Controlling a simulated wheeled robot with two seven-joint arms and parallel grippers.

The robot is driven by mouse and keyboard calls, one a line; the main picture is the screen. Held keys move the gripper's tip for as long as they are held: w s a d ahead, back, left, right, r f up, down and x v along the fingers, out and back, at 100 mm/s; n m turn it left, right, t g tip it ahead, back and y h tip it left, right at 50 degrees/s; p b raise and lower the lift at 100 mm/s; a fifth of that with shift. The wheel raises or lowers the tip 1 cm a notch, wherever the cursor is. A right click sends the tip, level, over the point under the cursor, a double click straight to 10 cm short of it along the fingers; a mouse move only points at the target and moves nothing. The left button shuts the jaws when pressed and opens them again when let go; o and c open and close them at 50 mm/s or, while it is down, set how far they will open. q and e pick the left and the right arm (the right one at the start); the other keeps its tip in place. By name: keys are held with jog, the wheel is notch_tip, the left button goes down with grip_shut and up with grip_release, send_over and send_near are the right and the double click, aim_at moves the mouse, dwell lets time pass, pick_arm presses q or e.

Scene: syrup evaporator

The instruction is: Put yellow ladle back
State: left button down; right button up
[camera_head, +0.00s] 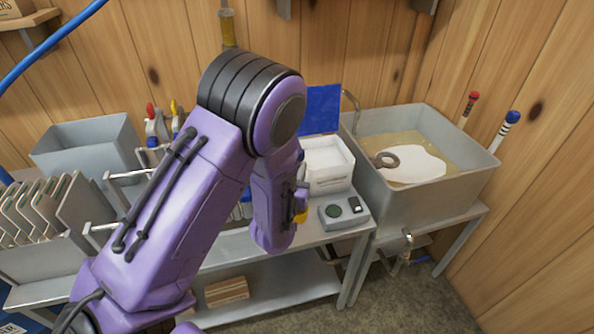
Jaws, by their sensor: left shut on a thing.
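My left arm reaches across the middle of the view, and its gripper (300,203) points down near the front of the metal table, left of a small scale. The gripper is shut, and a small piece of yellow, taken to be the yellow ladle (300,217), shows at its edge. The rest of the held thing is hidden by my arm. Tools with red and yellow handles (174,107) stand in a holder behind my arm, partly covered. My right gripper is not in view.
A grey scale (345,211) and a white open box (328,183) with a blue lid (320,108) sit on the table. A metal pan (415,206) stands at the right. A grey bin (88,147) and a slotted rack (82,221) are at the left.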

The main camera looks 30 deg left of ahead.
pick_arm(q)
jog(key=f, duration=0.1)
jog(key=f+b, duration=0.1)
jog(key=f, duration=0.1)
jog(key=shift+w+d+f+b, duration=0.1)
jog(key=shift+w+b, duration=0.2)
jog(key=shift+b, duration=0.05)
jog(key=shift+f, duration=0.15)
jog(key=shift+s, duration=0.2)
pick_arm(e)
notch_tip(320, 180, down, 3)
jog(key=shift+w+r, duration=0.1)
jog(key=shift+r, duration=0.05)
